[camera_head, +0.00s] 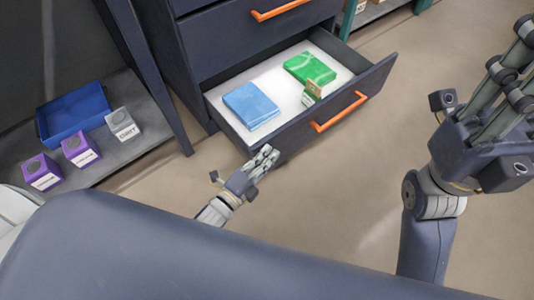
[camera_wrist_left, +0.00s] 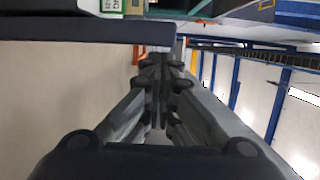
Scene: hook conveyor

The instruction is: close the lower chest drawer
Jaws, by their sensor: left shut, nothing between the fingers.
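The dark chest's lower drawer (camera_head: 300,140) stands pulled out in the head view, with an orange handle (camera_head: 340,111) on its front. In it lie a blue folded cloth (camera_head: 251,106), a green folded item (camera_head: 310,69) and a small green-and-tan box (camera_head: 312,90). My left gripper (camera_head: 268,155) is shut and empty, close to the near left corner of the drawer front; contact cannot be told. In the left wrist view the drawer front (camera_wrist_left: 85,28) is a dark band beside the closed fingertips (camera_wrist_left: 160,60). My right gripper (camera_head: 515,50) is raised at the right; its finger opening is unclear.
The upper drawer (camera_head: 250,40) is shut. At left, a grey shelf (camera_head: 150,128) holds a blue tray (camera_head: 72,112), two purple boxes (camera_head: 80,149) and a grey box (camera_head: 122,124). A dark post stands between shelf and chest. The floor (camera_head: 330,200) before the drawer is clear.

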